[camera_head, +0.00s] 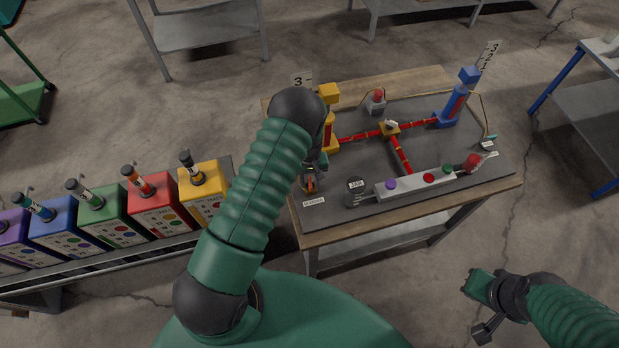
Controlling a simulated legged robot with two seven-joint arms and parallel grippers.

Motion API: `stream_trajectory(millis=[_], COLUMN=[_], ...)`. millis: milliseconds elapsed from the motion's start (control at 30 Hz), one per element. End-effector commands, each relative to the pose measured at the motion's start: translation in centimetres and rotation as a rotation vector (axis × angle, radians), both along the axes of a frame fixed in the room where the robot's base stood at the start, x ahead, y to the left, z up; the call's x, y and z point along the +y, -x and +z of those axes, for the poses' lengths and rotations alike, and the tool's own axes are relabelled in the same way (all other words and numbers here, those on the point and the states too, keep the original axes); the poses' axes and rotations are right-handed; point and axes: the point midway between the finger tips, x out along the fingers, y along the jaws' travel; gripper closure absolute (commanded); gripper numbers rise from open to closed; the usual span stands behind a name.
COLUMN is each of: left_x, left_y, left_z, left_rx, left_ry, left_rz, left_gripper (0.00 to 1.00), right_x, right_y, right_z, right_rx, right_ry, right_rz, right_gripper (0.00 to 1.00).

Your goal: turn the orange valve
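A small orange-red part (310,184), which looks like the orange valve, sits at the left front of the dark panel on the workbench, above a small white label. My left arm reaches over the bench, and its gripper (314,170) is right at this part. The forearm and wrist hide much of that gripper, so I cannot tell whether its fingers touch or grip the part. My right gripper (482,308) is off the bench at the lower right, with its fingers apart and nothing between them.
The bench (409,221) carries red pipes (401,153), a yellow column (330,95), a blue column (459,101) and a grey bar with coloured buttons (412,184).

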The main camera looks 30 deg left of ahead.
Motion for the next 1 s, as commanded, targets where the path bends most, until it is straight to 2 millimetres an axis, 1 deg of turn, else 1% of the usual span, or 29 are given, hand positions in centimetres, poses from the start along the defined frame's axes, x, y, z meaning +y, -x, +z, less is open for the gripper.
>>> stream_trajectory(millis=[100,133,367,767,1000], left_x=[-0.11,-0.12,-0.04,-0.04,0.0], left_y=[0.03,0.04,0.03,-0.08,-0.15], left_z=[0.1,0.12,0.1,0.02,-0.12], left_rx=[-0.001,-0.002,-0.001,-0.001,-0.004], left_ry=[0.0,-0.001,0.001,0.0,0.0], left_rz=[0.0,0.0,0.0,-0.004,-0.061], left_gripper=[0.67,0.7,1.0,1.0,1.0], right_x=[-0.01,-0.01,-0.01,-0.01,-0.01], right_y=[0.0,0.0,0.0,0.0,-0.01], right_z=[-0.03,-0.03,-0.03,-0.1,-0.78], right_rx=[0.0,0.0,0.0,0.0,0.0], right_ry=[0.0,0.0,0.0,0.0,0.0], right_rz=[0.0,0.0,0.0,0.0,0.0], right_gripper=[1.0,1.0,1.0,1.0,1.0])
